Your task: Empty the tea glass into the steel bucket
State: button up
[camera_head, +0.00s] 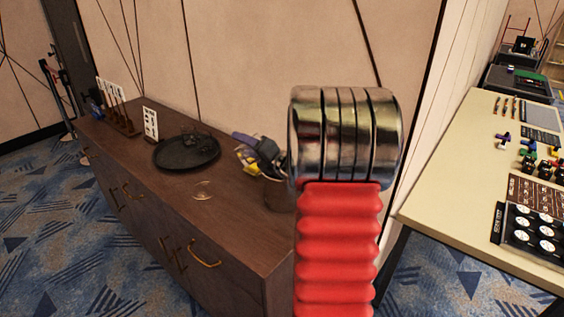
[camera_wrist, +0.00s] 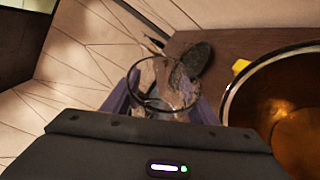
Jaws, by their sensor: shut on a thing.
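My gripper (camera_wrist: 163,92) is shut on the clear tea glass (camera_wrist: 163,106), whose round rim shows between the purple fingers in the wrist view. I cannot tell how much liquid is in it or how far it is tilted. The steel bucket (camera_wrist: 226,92) is close on the right in that view, with an amber-brown inside. In the head view my gripper (camera_head: 244,147) is above the sideboard, by the bucket (camera_head: 278,196). My red arm and its metal joint partly hide the bucket there. The glass is not clear in the head view.
The dark wooden sideboard (camera_head: 222,238) carries a round black tray (camera_head: 174,158) with glassware, a small clear saucer (camera_head: 203,190), a white card (camera_head: 150,124) and a stand of cards (camera_head: 122,122). A wall stands close behind. A pale table (camera_head: 446,205) with small items is at right.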

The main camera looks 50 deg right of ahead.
jog(key=n+g, duration=0.1)
jog(key=n, duration=0.1)
jog(key=f+n, duration=0.1)
jog(key=n, duration=0.1)
jog(key=shift+a+g+h, duration=0.1)
jog(key=shift+g+h, duration=0.3)
jog(key=w+a+f+n+g+h+p, duration=0.1)
jog(key=a+f+n+g+h+p, duration=0.1)
jog(key=f+n, duration=0.3)
jog(key=shift+w+a+f+h, duration=0.2)
jog(key=shift+a+h, duration=0.1)
jog(key=shift+a, duration=0.2)
dwell(0.5)
dwell(1.3)
